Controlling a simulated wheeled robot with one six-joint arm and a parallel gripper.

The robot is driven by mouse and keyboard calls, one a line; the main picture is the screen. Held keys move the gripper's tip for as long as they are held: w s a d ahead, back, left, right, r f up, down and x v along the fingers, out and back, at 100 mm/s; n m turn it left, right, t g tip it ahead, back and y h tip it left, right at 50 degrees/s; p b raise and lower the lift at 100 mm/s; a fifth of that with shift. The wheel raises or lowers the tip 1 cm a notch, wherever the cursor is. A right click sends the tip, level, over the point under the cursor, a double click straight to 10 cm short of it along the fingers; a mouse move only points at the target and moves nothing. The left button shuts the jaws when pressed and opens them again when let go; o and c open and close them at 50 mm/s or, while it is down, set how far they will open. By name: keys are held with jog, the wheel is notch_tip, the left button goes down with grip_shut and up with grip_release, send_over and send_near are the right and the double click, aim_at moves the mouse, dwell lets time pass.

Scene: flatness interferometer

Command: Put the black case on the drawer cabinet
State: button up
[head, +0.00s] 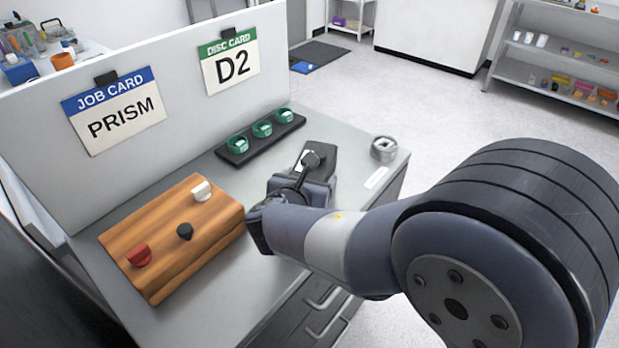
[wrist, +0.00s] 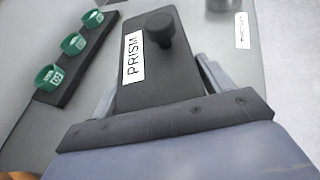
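The black case (head: 327,157) has a knob on top and lies at the far right part of the grey-topped drawer cabinet (head: 222,325). In the wrist view the black case (wrist: 155,75) shows a white label reading PRISM. My gripper (wrist: 158,80) has one finger along each side of the case, close to its edges. I cannot tell whether the fingers press on it or stand slightly apart. My gripper also shows in the head view (head: 305,185), partly covering the case. The underside of the case is hidden, so its contact with the top is unclear.
A black rack (head: 260,138) with several green rings stands behind the case. A metal ring-shaped part (head: 384,148) and a white label strip (head: 376,178) are to its right. A wooden block (head: 172,236) with knobs sits front left. A partition (head: 150,110) with cards runs along the back.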

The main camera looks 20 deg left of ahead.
jog(key=shift+o, duration=1.3)
jog(key=shift+r, duration=0.1)
jog(key=shift+r, duration=0.25)
jog(key=p+v, duration=0.1)
jog(key=v, duration=1.1)
jog(key=shift+f, duration=0.1)
